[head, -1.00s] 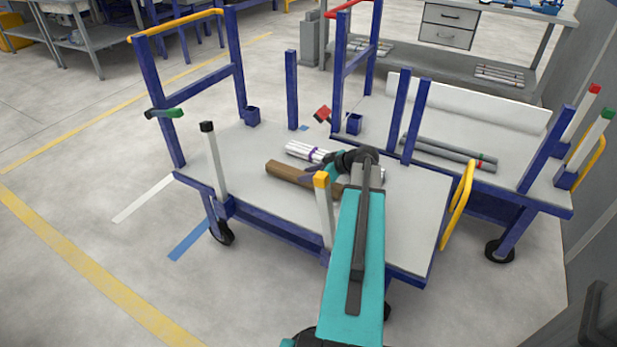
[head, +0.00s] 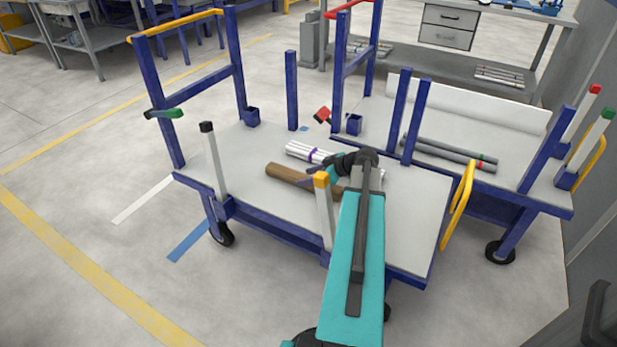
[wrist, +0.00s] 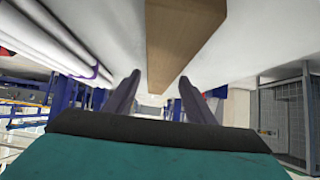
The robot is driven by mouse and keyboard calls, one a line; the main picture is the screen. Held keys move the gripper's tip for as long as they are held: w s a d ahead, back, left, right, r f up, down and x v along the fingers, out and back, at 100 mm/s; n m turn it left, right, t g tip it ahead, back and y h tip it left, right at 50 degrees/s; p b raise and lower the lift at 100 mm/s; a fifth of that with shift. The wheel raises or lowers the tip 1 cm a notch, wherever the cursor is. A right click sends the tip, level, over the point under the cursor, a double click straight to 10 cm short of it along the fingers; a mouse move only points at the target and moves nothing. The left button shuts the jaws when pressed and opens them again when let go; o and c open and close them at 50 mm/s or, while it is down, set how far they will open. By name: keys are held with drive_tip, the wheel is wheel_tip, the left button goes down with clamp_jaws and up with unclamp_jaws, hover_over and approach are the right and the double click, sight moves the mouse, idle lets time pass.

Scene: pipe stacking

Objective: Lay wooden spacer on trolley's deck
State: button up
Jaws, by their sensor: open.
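The wooden spacer (head: 287,174), a brown squared bar, lies on the grey deck of the near blue trolley (head: 405,222). Its right end is hidden behind the yellow-capped post and my arm. My gripper (head: 312,179) is low over the deck at the spacer's right part. In the wrist view my gripper (wrist: 160,82) has its two dark fingers apart with nothing held. The spacer (wrist: 178,40) shows just beyond the fingertips, nearer the right finger. I cannot tell whether a finger touches it.
A bundle of white pipes (head: 303,151) with a purple band lies beside the spacer on the deck. Posts with a black cap (head: 208,140) and a yellow cap (head: 323,205) stand on the near edge. A second trolley (head: 520,180) holding grey pipes stands behind.

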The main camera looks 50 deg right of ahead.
drive_tip(key=shift+r, duration=0.2)
drive_tip(key=p+v, duration=0.2)
drive_tip(key=v, duration=1)
drive_tip(key=shift+s+f, duration=0.1)
drive_tip(key=shift+p, duration=0.3)
